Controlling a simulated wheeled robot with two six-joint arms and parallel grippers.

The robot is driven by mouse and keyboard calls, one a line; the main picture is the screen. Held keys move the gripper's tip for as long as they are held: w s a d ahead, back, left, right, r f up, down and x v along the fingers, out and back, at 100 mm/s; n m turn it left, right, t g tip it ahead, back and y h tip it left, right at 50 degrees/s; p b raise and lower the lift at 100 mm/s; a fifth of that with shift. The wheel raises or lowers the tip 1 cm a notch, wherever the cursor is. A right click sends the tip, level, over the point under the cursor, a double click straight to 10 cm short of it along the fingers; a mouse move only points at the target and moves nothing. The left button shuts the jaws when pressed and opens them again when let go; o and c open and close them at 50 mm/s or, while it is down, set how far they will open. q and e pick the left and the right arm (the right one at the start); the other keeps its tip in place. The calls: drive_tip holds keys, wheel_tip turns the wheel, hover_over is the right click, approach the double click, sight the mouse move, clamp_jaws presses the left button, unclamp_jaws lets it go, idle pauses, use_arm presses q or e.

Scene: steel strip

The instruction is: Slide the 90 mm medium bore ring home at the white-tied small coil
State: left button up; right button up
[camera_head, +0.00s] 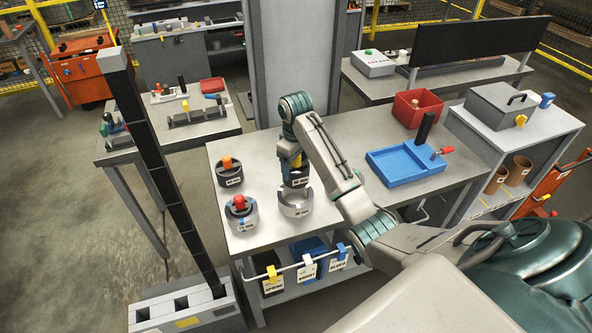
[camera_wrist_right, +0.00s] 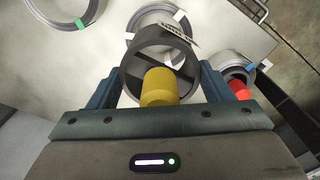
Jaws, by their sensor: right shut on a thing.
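My right gripper (camera_head: 296,158) is shut on a dark ring (camera_head: 296,179) with a yellow knob; its label is too small to read surely. In the right wrist view the fingers (camera_wrist_right: 160,88) stand on both sides of this ring (camera_wrist_right: 131,78). The small silver coil (camera_head: 295,209) sits on the table in front of the ring in the head view. White ties show on this coil in the right wrist view (camera_wrist_right: 150,20), where the ring partly covers it. The ring appears beside and above the coil, not around it; its exact height I cannot tell. My left gripper is out of view.
A blue-tied coil (camera_head: 249,221) with a red-knobbed ring stands left of the white-tied coil. A dark ring with an orange knob (camera_head: 228,164) stands behind it. A green-tied coil (camera_wrist_right: 93,12) shows in the wrist view. A blue tray (camera_head: 392,177) and red bin (camera_head: 405,112) stand right.

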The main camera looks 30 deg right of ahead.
sight(295, 172)
drive_tip(key=shift+w+d+f, duration=0.1)
drive_tip(key=shift+w+f, duration=0.15)
drive_tip(key=shift+w, duration=0.1)
drive_tip(key=shift+s+f, duration=0.2)
drive_tip(key=shift+f, duration=0.7)
drive_tip(key=shift+f+b, duration=0.45)
drive_tip(key=shift+f, duration=1.35)
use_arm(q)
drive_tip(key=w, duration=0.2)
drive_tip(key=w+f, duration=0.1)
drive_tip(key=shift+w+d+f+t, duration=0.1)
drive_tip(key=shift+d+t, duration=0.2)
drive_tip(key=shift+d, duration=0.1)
use_arm(e)
drive_tip(key=shift+f, duration=0.1)
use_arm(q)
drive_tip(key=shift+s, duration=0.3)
